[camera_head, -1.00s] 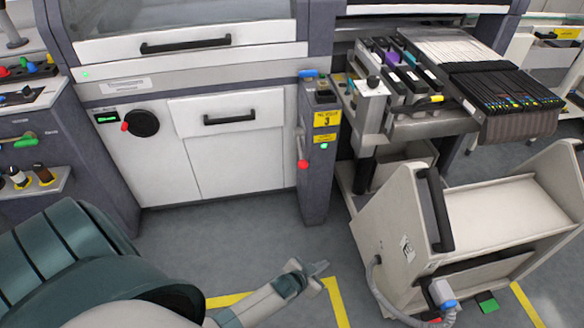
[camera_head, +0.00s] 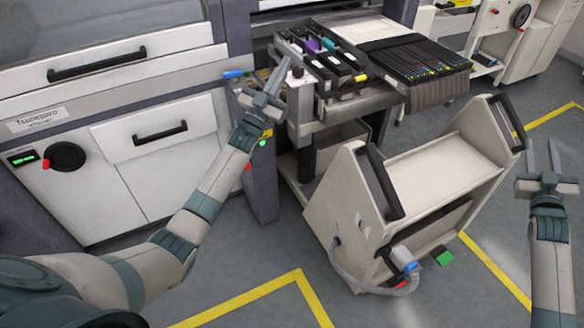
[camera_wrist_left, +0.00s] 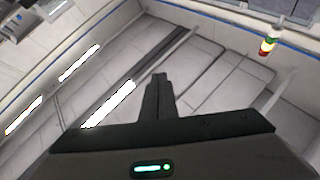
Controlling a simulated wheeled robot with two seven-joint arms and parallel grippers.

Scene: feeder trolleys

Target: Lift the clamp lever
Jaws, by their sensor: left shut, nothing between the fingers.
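A dark post (camera_head: 262,188) stands between the white cabinet and the feeder trolley. On its front, a small red lever end (camera_head: 247,166) shows beside my left forearm; the rest of that lever, which appears to be the clamp lever, is hidden behind the arm. A blue piece (camera_head: 232,74) sits at the post's top. My left gripper (camera_head: 279,76) is shut and empty, fingers pointing up, in front of the post's top and apart from the red end. The left wrist view shows its closed fingers (camera_wrist_left: 158,78). My right gripper (camera_head: 544,148) is open and empty at the far right.
A loaded feeder trolley (camera_head: 350,100) stands behind the post. An empty cream cart (camera_head: 440,165) with a black handle (camera_head: 384,182) stands right of it. A white cabinet (camera_head: 165,185) is at left. Grey floor (camera_head: 225,250) with yellow lines is clear in front.

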